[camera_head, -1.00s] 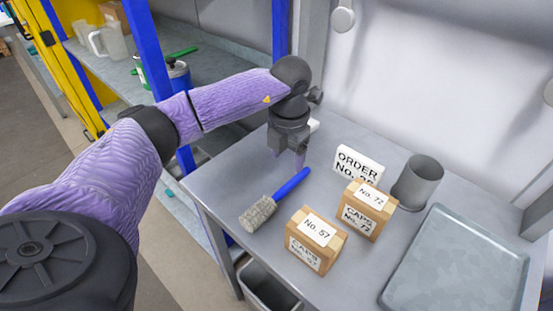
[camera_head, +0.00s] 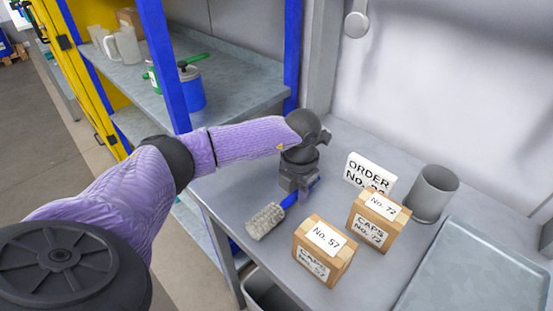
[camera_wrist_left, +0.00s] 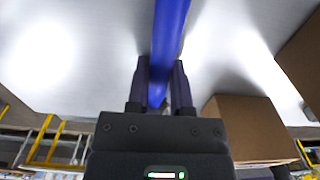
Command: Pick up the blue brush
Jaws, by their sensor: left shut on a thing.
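The blue brush has a blue handle and a grey bristle head (camera_head: 265,221). It lies at the left part of the grey table, its head toward the front edge. My left gripper (camera_head: 298,195) is over the handle and shut on it. In the left wrist view the blue handle (camera_wrist_left: 169,35) runs between the two fingers of my left gripper (camera_wrist_left: 160,75). In the head view I cannot tell whether the brush is lifted off the table. My right gripper is not in view.
Two cardboard boxes, No. 57 (camera_head: 318,262) and No. 72 (camera_head: 369,232), stand right of the brush. Behind them are an order sign (camera_head: 366,172) and a grey cup (camera_head: 433,193). A grey tray (camera_head: 480,265) lies at right. A blue-posted shelf (camera_head: 235,90) stands at left.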

